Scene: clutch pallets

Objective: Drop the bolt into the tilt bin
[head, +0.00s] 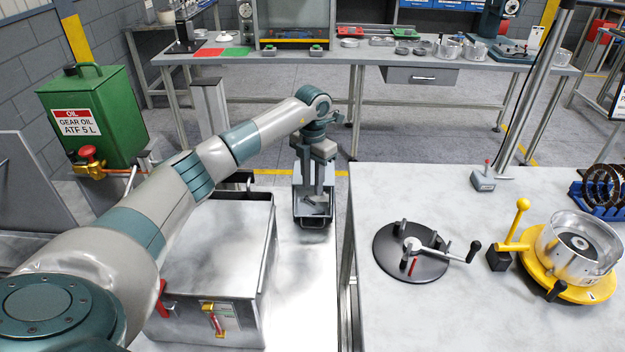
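A narrow dark grey bin (313,221), which looks like the tilt bin, stands at the far end of the pale bench on the left. My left gripper (317,194) points straight down over it, with its fingertips at or inside the bin's mouth. The fingers show a narrow gap, but whether they grip anything is too small to tell. I cannot make out the bolt for certain; small grey shapes at the fingertips may be bolt or bin interior. My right gripper is not in view.
A grey metal box (225,245) stands on the bench left of the bin, below my arm. A green oil can (93,115) is at the left. On the right table are a black round fixture (390,262) and a yellow turntable (536,275). A gap separates the benches.

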